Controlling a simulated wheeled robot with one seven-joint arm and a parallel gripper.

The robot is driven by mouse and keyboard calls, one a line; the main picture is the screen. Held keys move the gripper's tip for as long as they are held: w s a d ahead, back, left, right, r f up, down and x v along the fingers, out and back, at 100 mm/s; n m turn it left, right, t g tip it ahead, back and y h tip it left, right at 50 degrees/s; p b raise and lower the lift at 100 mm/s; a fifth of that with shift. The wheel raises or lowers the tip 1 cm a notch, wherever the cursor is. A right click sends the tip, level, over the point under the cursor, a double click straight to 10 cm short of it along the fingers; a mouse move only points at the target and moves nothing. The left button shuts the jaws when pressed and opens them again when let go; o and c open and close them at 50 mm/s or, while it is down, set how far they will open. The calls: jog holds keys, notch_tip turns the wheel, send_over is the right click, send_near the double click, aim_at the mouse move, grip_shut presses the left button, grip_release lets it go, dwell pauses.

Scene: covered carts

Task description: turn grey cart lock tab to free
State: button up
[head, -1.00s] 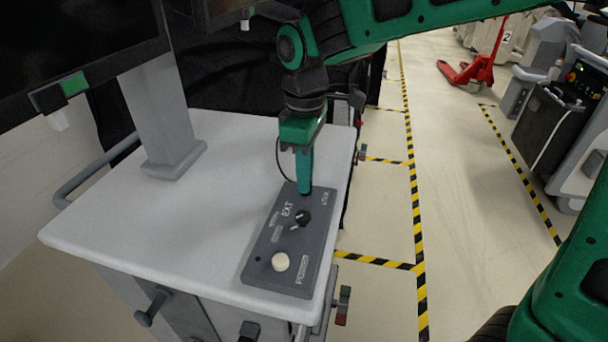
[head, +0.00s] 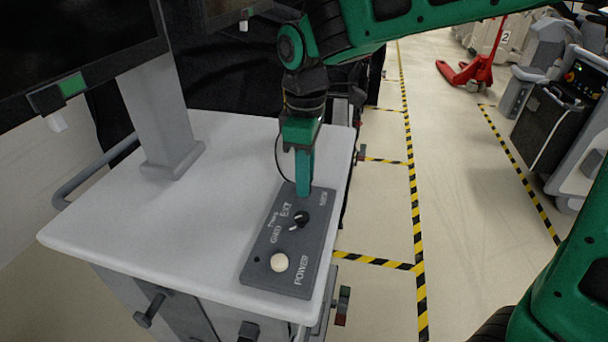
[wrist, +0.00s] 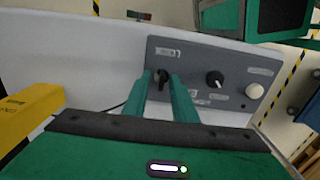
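The grey cart (head: 110,220) has a flat top with a dark grey control panel (head: 255,263) on its right side. In the wrist view a small black tab (wrist: 162,79) stands near the panel's left end, below a label too blurred to read surely. My gripper (head: 304,192) points down over the panel's far end in the head view and hides the tab there. In the wrist view my gripper (wrist: 162,76) has its two green fingers apart, one on each side of the tab. I cannot tell whether they touch it.
The panel also bears a black knob (head: 301,217) near the EXT label and a round cream button (head: 279,262) near POWER. A screen post (head: 163,115) rises at the cart's back left. A yellow block (wrist: 30,115) shows in the wrist view.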

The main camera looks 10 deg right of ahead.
notch_tip(320, 180, up, 11)
jog(key=shift+f, duration=0.15)
dwell(0.4)
jog(key=s+d+f+m, duration=0.2)
jog(key=d+m, duration=0.3)
jog(key=d, duration=0.5)
jog(key=s+d+f+m, duration=0.2)
jog(key=d+f+m, duration=0.15)
jog(key=d, duration=0.75)
jog(key=s+d+f+m, duration=0.4)
jog(key=s+d+m, duration=0.2)
jog(key=s+d, duration=0.1)
jog(key=s+d+f+m, duration=0.4)
jog(key=s+d+m, duration=0.2)
jog(key=s, duration=0.4)
jog(key=shift+d+f, duration=0.4)
jog(key=shift+d, duration=0.1)
